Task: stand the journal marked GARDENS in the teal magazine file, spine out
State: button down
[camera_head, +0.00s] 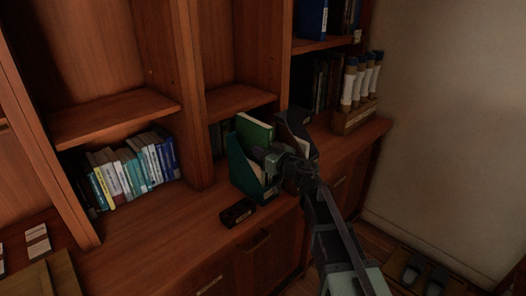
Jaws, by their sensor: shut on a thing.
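The teal magazine file (239,172) stands on the wooden counter near the middle of the view. A green journal (255,132) stands upright at the file, its top showing above the file's walls. No marking on it can be read, and its spine cannot be made out. My gripper (263,155) is at the file's right side, shut on the green journal as far as I can see. The fingertips and the journal's lower part are hidden by the gripper and the file, so I cannot tell whether the journal touches the file's floor.
A dark magazine file (287,127) stands close behind my gripper. A small black box (237,213) lies in front of the teal file. Several books (134,170) fill the left shelf. A wooden rack (353,118) holds several rolls. The counter left of the file is clear.

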jog(key=c, duration=0.9)
grip_release()
jog(key=shift+c, duration=0.8)
jog(key=shift+v, duration=5)
notch_tip(320, 180, up, 7)
jog(key=p, duration=0.7)
